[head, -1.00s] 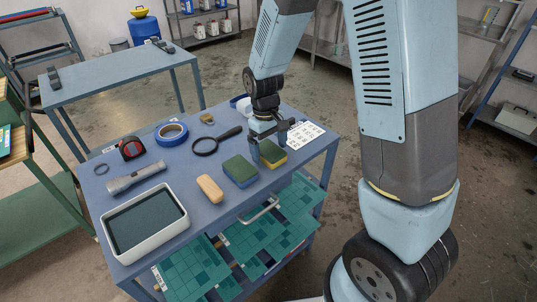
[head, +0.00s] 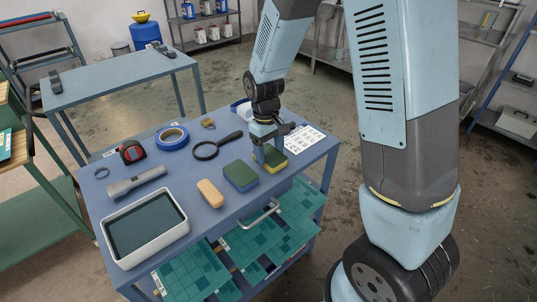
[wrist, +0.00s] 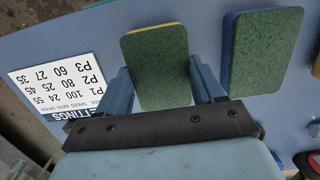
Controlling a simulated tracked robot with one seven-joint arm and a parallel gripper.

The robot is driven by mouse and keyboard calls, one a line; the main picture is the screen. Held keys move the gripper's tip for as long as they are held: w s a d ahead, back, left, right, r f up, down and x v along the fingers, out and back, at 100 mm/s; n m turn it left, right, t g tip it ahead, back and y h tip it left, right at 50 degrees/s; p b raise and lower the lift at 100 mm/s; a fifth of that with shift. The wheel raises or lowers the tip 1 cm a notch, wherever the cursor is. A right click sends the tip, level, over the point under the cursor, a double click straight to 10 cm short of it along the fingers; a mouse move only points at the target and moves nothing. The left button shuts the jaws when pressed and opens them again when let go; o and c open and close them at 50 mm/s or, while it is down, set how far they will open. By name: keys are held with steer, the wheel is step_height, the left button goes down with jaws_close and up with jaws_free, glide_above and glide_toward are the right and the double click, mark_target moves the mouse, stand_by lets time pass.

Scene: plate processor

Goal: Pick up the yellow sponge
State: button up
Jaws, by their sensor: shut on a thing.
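The yellow sponge (head: 279,163) has a green top and stands on the blue table at its right part. In the wrist view the sponge (wrist: 156,70) shows its green face with a thin yellow edge, between my two fingers. My gripper (head: 267,154) is shut on it, one finger on each side. In the wrist view my gripper (wrist: 163,88) reaches in from below. A second sponge, blue with a green top (head: 240,175), lies just left of it; it also shows in the wrist view (wrist: 262,50).
The table (head: 225,208) also holds a white settings card (head: 304,139) beside my gripper, a magnifying glass (head: 207,150), blue tape (head: 172,138), a flashlight (head: 137,181), a tan block (head: 210,193) and a white tray (head: 183,228). Teal plates (head: 195,272) lie on the shelf below.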

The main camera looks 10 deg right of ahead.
mark_target(271, 155)
step_height(271, 155, up, 3)
steer(key=shift+r, duration=0.15)
steer(key=s+a+r, duration=0.2)
steer(key=s+r, duration=0.7)
steer(key=s, duration=0.4)
steer(key=shift+s+a+r, duration=0.25)
steer(key=shift+s+a, duration=0.1)
steer(key=shift+s, duration=0.05)
steer(key=o, duration=0.4)
steer(key=c, duration=0.4)
steer(key=shift+o, duration=0.2)
steer(key=shift+w, duration=0.1)
